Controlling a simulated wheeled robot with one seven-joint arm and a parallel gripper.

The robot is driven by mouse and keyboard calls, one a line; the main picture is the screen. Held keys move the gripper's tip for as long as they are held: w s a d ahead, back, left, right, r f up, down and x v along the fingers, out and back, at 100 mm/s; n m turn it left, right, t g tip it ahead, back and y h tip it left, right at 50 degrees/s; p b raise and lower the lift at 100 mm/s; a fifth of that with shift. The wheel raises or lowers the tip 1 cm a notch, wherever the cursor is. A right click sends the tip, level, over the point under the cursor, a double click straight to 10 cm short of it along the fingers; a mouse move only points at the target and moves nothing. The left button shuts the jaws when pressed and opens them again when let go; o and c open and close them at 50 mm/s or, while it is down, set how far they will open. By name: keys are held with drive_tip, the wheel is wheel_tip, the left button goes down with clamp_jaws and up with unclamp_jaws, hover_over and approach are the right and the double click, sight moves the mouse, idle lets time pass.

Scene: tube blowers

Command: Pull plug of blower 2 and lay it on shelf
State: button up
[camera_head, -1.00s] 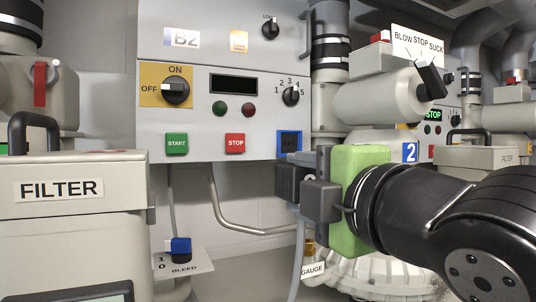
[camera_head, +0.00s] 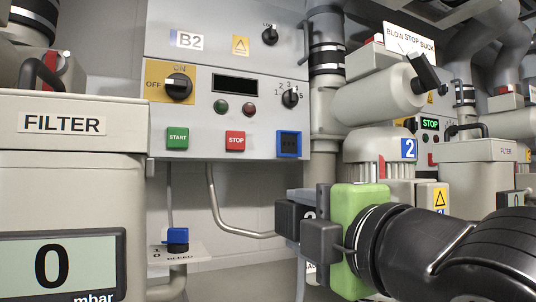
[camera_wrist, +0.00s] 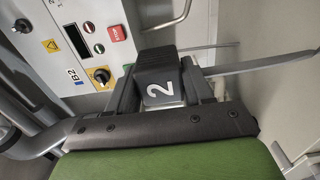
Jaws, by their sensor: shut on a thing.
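The plug (camera_wrist: 162,72) is a dark block with a white "2" on it. In the wrist view it sits between the two fingers of my gripper (camera_wrist: 165,100), which is shut on it. In the head view the plug (camera_head: 286,220) is partly hidden by a grey finger of my gripper (camera_head: 312,226). It is clear of the blue-framed socket (camera_head: 289,144) and well below it. The socket is on blower 2's panel (camera_head: 205,75), marked B2. The grey cable (camera_head: 300,278) hangs below the plug. I cannot make out a shelf.
A filter housing (camera_head: 70,180) with a display reading 0 fills the left. A blue bleed valve (camera_head: 177,236) stands on a bracket under the panel. A bent pipe (camera_head: 220,215) runs beneath the panel. Blower 2's motor (camera_head: 378,150) is behind my arm.

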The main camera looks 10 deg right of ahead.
drive_tip(key=shift+f+b, duration=3)
drive_tip(key=shift+f, duration=5.15)
drive_tip(key=shift+f, duration=1.3)
drive_tip(key=shift+r, duration=0.1)
drive_tip(key=shift+r+p, duration=1.6)
drive_tip(key=shift+r, duration=0.85)
drive_tip(key=shift+f, duration=0.1)
